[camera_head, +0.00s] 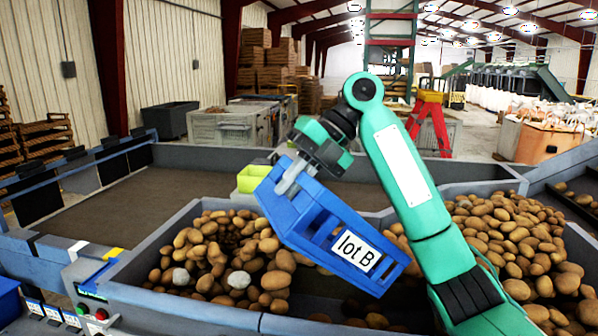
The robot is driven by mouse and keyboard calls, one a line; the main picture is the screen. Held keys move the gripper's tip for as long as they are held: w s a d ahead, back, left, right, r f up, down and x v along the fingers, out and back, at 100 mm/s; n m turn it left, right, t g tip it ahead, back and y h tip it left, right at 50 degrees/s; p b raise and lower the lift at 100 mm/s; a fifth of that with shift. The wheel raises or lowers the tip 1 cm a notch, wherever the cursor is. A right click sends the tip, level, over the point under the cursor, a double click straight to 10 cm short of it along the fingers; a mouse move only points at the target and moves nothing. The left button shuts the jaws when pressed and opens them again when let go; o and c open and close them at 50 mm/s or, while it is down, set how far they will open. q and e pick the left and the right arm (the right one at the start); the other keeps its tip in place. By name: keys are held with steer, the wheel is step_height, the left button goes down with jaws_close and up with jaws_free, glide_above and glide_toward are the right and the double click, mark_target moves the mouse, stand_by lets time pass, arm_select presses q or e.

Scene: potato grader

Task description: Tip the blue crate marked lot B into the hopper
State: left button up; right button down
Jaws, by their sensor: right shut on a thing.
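The blue crate marked lot B (325,225) hangs tilted over the hopper in the head view, its labelled end low and to the right. The white label (356,250) faces me. My right gripper (288,178), on the green arm coming up from the lower right, is shut on the crate's upper left end. The grey-walled hopper (190,312) lies below, with potatoes (215,250) heaped at its left and a dark, partly bare patch under the crate. I cannot see clearly whether the crate holds anything. My left gripper is not in view.
Two grey stone-like lumps (238,280) lie among the left potatoes. More potatoes (510,250) fill the right side, partly behind my arm. A yellow-green bin (252,179) stands behind the crate. A control panel with buttons (92,310) is at the lower left. The brown belt (150,205) is bare.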

steer(key=s+a+f+t+h+p, duration=0.1)
steer(key=a+f+h, duration=0.3)
steer(key=f, duration=0.4)
steer(key=s+a+f+t+h+p, duration=0.1)
steer(key=s+a+f+h+p, duration=0.1)
steer(key=f, duration=0.5)
steer(key=a+h+p, duration=0.1)
steer(key=a+h, duration=0.1)
steer(key=a, duration=0.1)
steer(key=shift+a+f+t+p, duration=0.3)
steer(key=shift+a+f+p, duration=0.05)
steer(key=shift+f, duration=0.05)
steer(key=shift+d+f, duration=0.1)
